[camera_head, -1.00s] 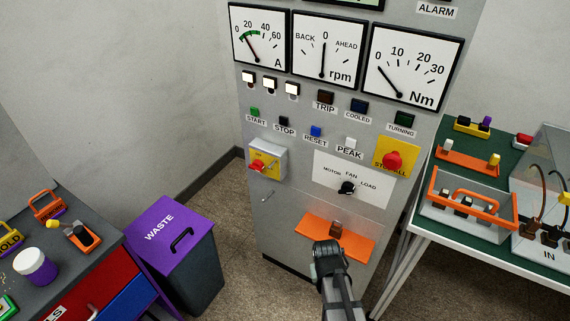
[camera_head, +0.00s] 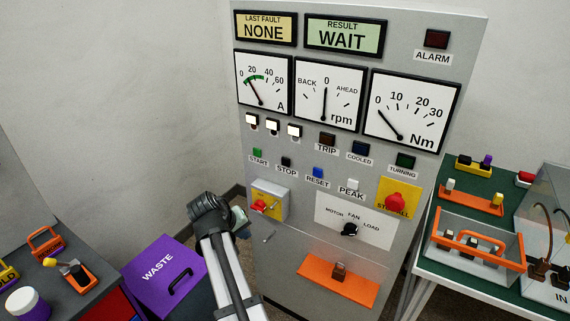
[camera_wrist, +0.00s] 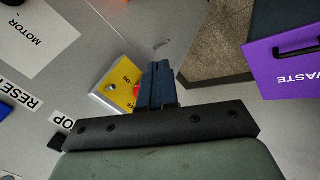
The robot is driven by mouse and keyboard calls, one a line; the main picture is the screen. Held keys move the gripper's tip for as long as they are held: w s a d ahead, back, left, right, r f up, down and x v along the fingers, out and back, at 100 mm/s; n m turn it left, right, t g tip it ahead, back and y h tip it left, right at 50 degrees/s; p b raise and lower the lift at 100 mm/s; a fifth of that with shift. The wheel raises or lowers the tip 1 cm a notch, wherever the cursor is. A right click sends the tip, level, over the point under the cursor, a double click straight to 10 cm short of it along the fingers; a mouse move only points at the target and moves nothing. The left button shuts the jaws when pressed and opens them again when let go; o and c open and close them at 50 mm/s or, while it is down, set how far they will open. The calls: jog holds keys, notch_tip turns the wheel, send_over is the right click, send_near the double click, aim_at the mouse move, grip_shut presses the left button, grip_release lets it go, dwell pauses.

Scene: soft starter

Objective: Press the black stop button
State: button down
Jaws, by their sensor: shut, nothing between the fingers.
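The black stop button (camera_head: 286,161) is on the grey panel, above its STOP label, between the green start button (camera_head: 257,153) and the blue reset button (camera_head: 318,172). In the wrist view, a small black block that looks like the stop button (camera_wrist: 57,142) shows at the lower left beside a partly covered label ending in OP. My gripper (camera_head: 241,222) is in front of the panel's lower left, below the stop button and apart from it. In the wrist view its dark blue fingers (camera_wrist: 156,70) are together and empty, overlapping the view of the yellow switch box.
The yellow-faced switch box (camera_head: 267,201) with a red knob juts from the panel close to my gripper. A yellow stop plate with a red button (camera_head: 396,201) is at the right. The purple-lidded waste bin (camera_head: 165,270) stands at lower left. A green bench (camera_head: 440,256) is at right.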

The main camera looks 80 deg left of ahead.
aim_at(286, 162)
jog(key=w+a+r+t+h, duration=0.1)
jog(key=w+a+r+t, duration=0.1)
jog(key=r, duration=0.4)
jog(key=w+a+r+t, duration=0.3)
jog(key=w+r+t, duration=0.1)
jog(key=r, duration=0.3)
jog(key=shift+n+h, duration=0.3)
jog(key=shift+h, duration=0.1)
jog(key=shift+w+a, duration=0.15)
jog(key=shift+a, duration=0.05)
jog(key=w+a, duration=0.6)
jog(key=shift+w+a, duration=0.2)
dwell(1.7)
jog(key=shift+w+a, duration=0.15)
